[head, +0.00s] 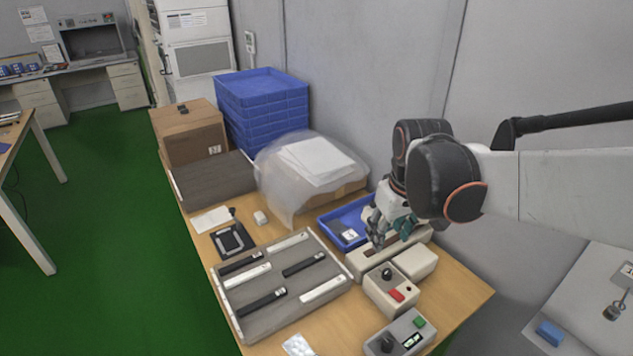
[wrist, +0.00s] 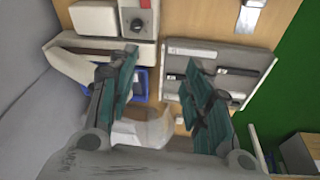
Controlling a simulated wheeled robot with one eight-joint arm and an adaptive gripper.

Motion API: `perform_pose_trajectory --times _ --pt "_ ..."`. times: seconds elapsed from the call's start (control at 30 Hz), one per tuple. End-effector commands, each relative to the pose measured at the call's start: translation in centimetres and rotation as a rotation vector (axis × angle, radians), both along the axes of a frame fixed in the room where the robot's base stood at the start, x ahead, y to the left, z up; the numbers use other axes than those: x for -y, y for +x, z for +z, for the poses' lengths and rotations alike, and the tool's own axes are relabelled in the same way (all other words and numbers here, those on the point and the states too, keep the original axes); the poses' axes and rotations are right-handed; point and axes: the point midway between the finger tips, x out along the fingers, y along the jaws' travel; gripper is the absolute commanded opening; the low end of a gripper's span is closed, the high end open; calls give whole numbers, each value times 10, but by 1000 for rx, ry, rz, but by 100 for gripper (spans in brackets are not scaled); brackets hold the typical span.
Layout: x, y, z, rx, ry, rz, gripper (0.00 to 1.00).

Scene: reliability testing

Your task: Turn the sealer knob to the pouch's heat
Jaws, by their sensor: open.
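The beige sealer (head: 363,262) lies at the right side of the table, with a beige box at its front. A black round knob (head: 387,273) sits on that box, above a red switch. The knob (wrist: 138,25) also shows at the top of the wrist view; its setting is too small to read. My gripper (head: 377,238) is over the rear part of the sealer, behind the knob and apart from it. In the wrist view its fingers (wrist: 162,68) are spread and empty. A small silvery pouch (head: 298,345) lies at the table's front edge; it also shows in the wrist view (wrist: 249,17).
A grey box (head: 418,340) with another black knob and a green button stands in front. A blue tray (head: 329,224) is behind the sealer. A grey rack (head: 236,305) with black and white bars lies left. A wall is close at right.

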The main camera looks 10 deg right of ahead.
Motion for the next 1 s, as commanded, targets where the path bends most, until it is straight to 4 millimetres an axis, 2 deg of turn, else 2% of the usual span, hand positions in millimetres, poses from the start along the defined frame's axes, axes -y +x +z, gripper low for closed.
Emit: perform_pose_trajectory --times 0.27,0.5,0.63,0.87,1.0 --pt "21 33 -31 -89 -7 70 45" --pt "45 62 -74 -189 -2 153 45" --pt "53 70 -90 -220 3 182 45" --pt "56 73 -104 -236 6 198 45" --pt "56 73 -123 -236 6 198 45"
